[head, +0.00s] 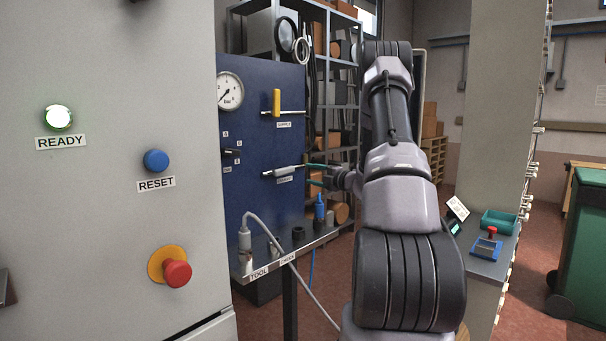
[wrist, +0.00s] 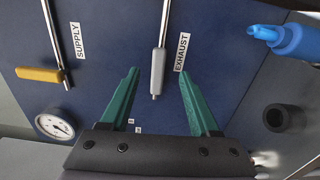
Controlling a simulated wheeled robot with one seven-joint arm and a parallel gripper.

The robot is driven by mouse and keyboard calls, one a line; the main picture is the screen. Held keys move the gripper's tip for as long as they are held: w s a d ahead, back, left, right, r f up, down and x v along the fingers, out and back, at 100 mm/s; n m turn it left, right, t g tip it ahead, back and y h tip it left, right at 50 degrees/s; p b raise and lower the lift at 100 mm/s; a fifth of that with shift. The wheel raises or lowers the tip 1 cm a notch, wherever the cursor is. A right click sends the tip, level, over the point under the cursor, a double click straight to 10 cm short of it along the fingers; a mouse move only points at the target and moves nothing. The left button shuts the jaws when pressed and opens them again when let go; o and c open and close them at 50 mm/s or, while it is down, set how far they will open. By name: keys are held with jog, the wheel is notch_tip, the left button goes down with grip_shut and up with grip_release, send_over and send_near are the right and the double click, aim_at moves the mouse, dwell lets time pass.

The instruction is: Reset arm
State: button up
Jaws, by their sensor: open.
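My arm (head: 397,195) reaches forward to the blue panel (head: 260,140). My gripper (head: 313,174) is open and empty, its teal fingers pointing at the panel near the EXHAUST valve. In the wrist view the open fingers (wrist: 158,74) appear on either side of the grey EXHAUST handle (wrist: 157,75); contact cannot be told. That handle (head: 287,172) lies in line with its pipe. The yellow SUPPLY handle (head: 277,103) stands across its pipe; it also shows in the wrist view (wrist: 40,75). A blue RESET button (head: 156,160) is on the grey cabinet at left.
The grey cabinet (head: 110,60) also carries a lit green READY lamp (head: 58,117) and a red stop button (head: 177,273). A tool shelf (head: 310,243) with a blue-topped tool (head: 319,208) and dark holders is below the panel. A pillar (head: 480,120) stands at right.

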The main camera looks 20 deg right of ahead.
jog(key=shift+v, duration=1.05)
jog(key=s+a+r+n+g+y, duration=0.1)
jog(key=s+a+r+n+g, duration=0.3)
jog(key=a+n, duration=0.35)
jog(key=s+a+r+n+g+y, duration=0.2)
jog(key=s+a+r+n, duration=0.2)
jog(key=s+a+n, duration=0.3)
jog(key=s+a+r+n+g+y, duration=0.1)
jog(key=s+a+r+n+g, duration=0.3)
jog(key=a+n, duration=0.4)
jog(key=s+r+n+h, duration=0.1)
jog(key=s+n+h, duration=0.3)
jog(key=s+n, duration=0.7)
jog(key=s+a+r+n+h, duration=0.1)
jog(key=s+n+h, duration=0.4)
jog(key=s+n, duration=0.6)
jog(key=shift+s+r+t, duration=0.3)
jog(key=shift+s+r, duration=0.45)
